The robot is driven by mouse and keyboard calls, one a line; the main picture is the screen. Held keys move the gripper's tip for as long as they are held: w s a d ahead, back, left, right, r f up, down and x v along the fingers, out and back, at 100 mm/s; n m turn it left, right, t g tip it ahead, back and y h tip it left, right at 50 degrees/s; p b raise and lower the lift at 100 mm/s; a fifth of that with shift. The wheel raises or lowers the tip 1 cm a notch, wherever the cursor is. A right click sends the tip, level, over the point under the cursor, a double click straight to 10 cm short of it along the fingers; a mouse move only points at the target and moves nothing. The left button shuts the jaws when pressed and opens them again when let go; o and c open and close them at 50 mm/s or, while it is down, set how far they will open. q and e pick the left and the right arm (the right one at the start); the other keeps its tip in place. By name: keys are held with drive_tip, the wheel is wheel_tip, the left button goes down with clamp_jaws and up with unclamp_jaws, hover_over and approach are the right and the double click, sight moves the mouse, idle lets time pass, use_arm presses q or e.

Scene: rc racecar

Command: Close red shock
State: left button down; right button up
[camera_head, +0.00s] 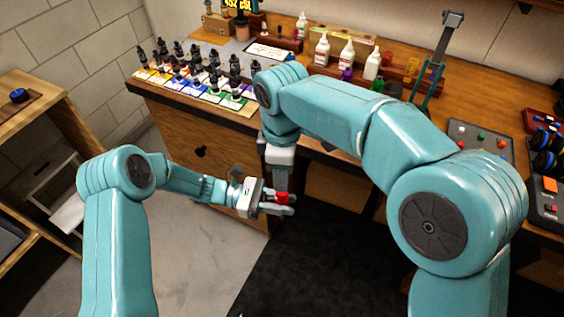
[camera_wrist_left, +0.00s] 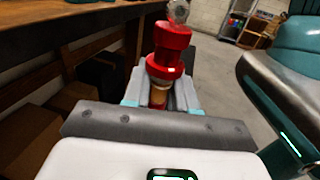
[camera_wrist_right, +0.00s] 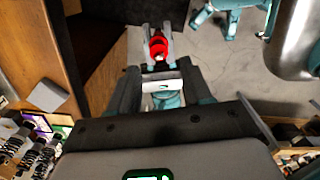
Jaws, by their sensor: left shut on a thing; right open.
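The red shock (camera_head: 282,197) is held in my left gripper (camera_head: 279,205), in front of the workbench and above the floor. In the left wrist view the red shock (camera_wrist_left: 168,52) stands up between the shut fingers (camera_wrist_left: 160,88), with a silver end at the top and a gold-coloured part low down. My right gripper (camera_head: 281,178) points down just above the left one. In the right wrist view its fingers (camera_wrist_right: 160,88) are open and apart, with the red shock (camera_wrist_right: 158,47) and left gripper seen beyond them. I cannot tell whether the right fingers touch the shock.
The wooden workbench (camera_head: 190,135) holds several dark shocks on coloured cards (camera_head: 185,78) at its left and white bottles (camera_head: 346,58) at the back. A control panel (camera_head: 480,142) lies at the right. A wooden shelf (camera_head: 40,120) stands at the far left. Open floor lies below.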

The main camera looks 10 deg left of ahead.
sight(282, 202)
drive_tip(key=n, duration=0.5)
drive_tip(key=shift+r, duration=0.25)
drive_tip(key=n, duration=0.3)
drive_tip(key=shift+r, duration=0.2)
drive_tip(key=shift+r+n, duration=0.1)
drive_tip(key=shift+n, duration=0.6)
drive_tip(key=shift+w+a+r, duration=0.1)
drive_tip(key=shift+r, duration=0.3)
drive_tip(key=shift+f, duration=0.15)
drive_tip(key=shift+f, duration=3.9)
